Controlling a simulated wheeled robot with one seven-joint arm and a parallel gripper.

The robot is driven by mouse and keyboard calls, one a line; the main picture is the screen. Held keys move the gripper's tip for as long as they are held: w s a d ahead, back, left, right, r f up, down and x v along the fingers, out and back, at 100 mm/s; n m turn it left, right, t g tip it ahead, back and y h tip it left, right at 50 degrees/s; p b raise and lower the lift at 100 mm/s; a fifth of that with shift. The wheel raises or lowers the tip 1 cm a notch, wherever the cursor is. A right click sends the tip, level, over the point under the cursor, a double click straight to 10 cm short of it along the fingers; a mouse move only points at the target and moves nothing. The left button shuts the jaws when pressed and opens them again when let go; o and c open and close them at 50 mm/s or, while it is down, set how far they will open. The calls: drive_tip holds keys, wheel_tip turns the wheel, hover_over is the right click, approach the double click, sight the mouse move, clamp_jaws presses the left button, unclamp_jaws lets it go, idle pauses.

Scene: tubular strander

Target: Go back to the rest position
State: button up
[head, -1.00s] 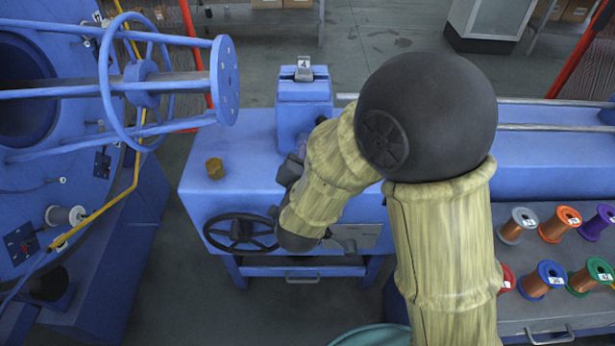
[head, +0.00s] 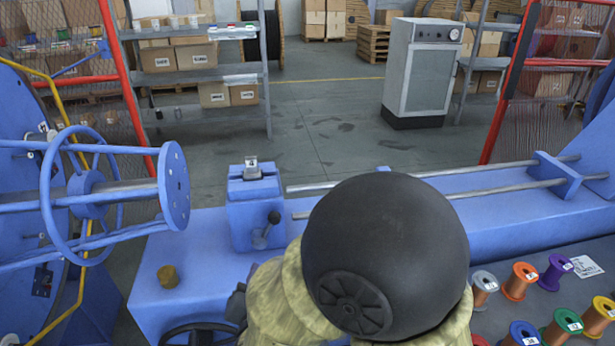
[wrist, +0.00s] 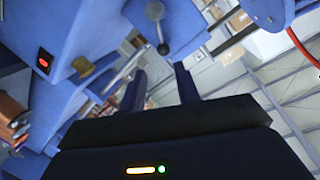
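My gripper (wrist: 159,80) shows in the wrist view with its two dark fingers apart and nothing between them. In the head view the gripper is hidden or cut off behind my bent arm, whose dark round joint fills the lower middle. Beyond the fingers in the wrist view are a lever with a black knob (wrist: 163,48) and a brass-coloured knob (wrist: 83,66). The lever's knob also shows in the head view (head: 274,217), on the blue block (head: 256,207), and the brass-coloured knob (head: 168,277) stands on the blue bench.
A blue strander cage (head: 92,195) stands at the left. A handwheel (head: 200,333) is partly cut off below. Several wire spools (head: 520,281) stand at the lower right. Metal rails (head: 500,184) run along the bench. The floor beyond, before the grey cabinet (head: 418,75), is clear.

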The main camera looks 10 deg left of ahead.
drive_tip(key=w+d+f+n+g, duration=0.1)
drive_tip(key=w+d+f+g, duration=0.15)
drive_tip(key=d, duration=0.35)
drive_tip(key=w+d+f+n+g, duration=0.1)
drive_tip(key=w+d+f+g, duration=0.1)
drive_tip(key=w+d+g, duration=0.25)
drive_tip(key=s+d+f+n+g+h, duration=0.1)
drive_tip(key=s+d+g+h, duration=0.3)
drive_tip(key=d, duration=0.6)
drive_tip(key=s+d+f+n+g+y, duration=0.1)
drive_tip(key=s+d+g, duration=0.1)
drive_tip(key=s+d, duration=0.6)
wheel_tip(320, 180, up, 18)
drive_tip(key=w+d+p, duration=0.1)
drive_tip(key=w+p, duration=0.1)
drive_tip(key=p, duration=1.6)
drive_tip(key=shift+w+d+f, duration=0.15)
drive_tip(key=shift+w, duration=0.2)
drive_tip(key=shift+f, duration=0.1)
